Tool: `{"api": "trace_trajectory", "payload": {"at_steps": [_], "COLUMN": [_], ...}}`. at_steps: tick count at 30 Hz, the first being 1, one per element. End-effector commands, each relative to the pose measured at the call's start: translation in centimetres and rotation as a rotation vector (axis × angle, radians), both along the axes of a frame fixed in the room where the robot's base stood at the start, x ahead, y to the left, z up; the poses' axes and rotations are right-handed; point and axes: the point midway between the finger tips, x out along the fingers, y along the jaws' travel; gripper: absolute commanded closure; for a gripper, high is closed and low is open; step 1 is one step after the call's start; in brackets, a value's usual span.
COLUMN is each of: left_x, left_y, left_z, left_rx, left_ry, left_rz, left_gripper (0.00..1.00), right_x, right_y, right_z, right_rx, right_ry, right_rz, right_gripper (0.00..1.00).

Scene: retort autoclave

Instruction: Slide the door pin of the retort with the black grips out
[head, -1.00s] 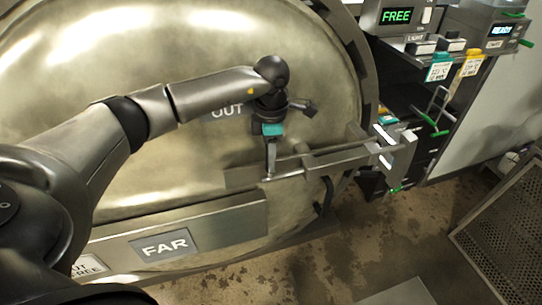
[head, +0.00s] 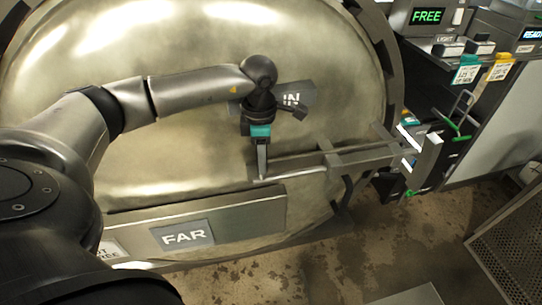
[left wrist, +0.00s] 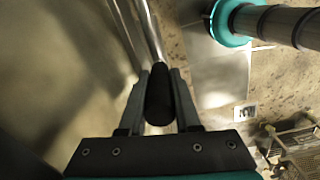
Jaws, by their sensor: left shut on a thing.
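The door of the retort (head: 150,140) fills the left and middle of the head view. Its door pin (head: 290,165) is a flat metal bar lying across the door, through a guide (head: 331,160), towards a bracket (head: 424,163) at the right edge. My left gripper (head: 260,174) is at the pin's left end, pointing down. In the left wrist view the gripper (left wrist: 160,98) is shut on the pin's black grip (left wrist: 159,97), which stands between both fingers. The IN label (head: 292,99) shows; the OUT label is hidden behind my arm. My right gripper is not in view.
A metal rail with a FAR label (head: 183,235) runs below the pin. A control box with a green FREE display (head: 426,16) stands at the upper right. A mesh cart (head: 510,235) stands at the right on stained floor (head: 400,245).

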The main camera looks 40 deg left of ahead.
Motion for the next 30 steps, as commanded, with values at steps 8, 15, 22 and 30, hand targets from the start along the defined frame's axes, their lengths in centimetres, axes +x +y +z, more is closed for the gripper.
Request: {"api": "trace_trajectory", "payload": {"at_steps": [8,15,22,30], "left_x": [-0.4,-0.3,-0.3,-0.2], "left_y": [0.8,0.6,0.5,0.4], "left_z": [0.0,-0.1,0.0,2.5], "left_rx": [0.018,0.014,0.012,0.011], "left_ry": [0.016,0.013,0.011,0.006], "left_rz": [0.010,0.007,0.005,0.004], "left_gripper": [0.68,0.41,0.39,0.39], "right_x": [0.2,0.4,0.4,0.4], "right_y": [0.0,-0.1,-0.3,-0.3], "right_z": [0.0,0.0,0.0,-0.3], "right_rx": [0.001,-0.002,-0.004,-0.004], "right_ry": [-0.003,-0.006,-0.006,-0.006], "right_rz": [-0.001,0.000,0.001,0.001], "right_gripper": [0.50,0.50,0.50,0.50]}}
